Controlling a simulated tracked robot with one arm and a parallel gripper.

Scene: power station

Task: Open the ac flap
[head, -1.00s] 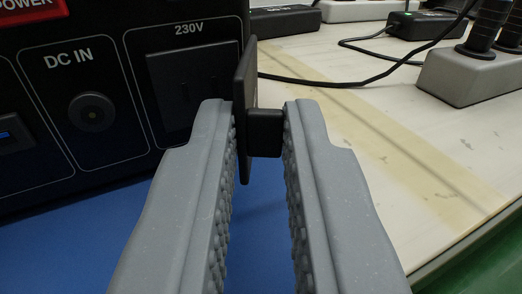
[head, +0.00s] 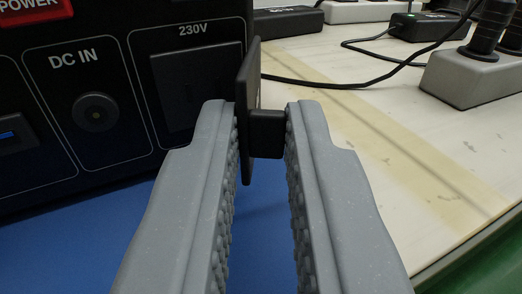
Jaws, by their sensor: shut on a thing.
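The black power station (head: 99,145) stands at the left, its front panel facing me. The ac flap (head: 249,86) is a thin black plate that stands out edge-on from the panel, swung open at the right side of the 230V socket (head: 188,84). A small black knob (head: 266,133) sticks out from the flap's right face. My gripper (head: 262,112) has its grey fingertips on either side of the flap and its knob, shut on them. The left fingertip hides the lower part of the socket area.
The DC IN port (head: 97,113) is left of the socket. A blue mat (head: 110,245) lies under the station. A grey power strip (head: 471,76) with black plugs, a black adapter (head: 430,26) and a cable (head: 340,85) lie on the pale table at right.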

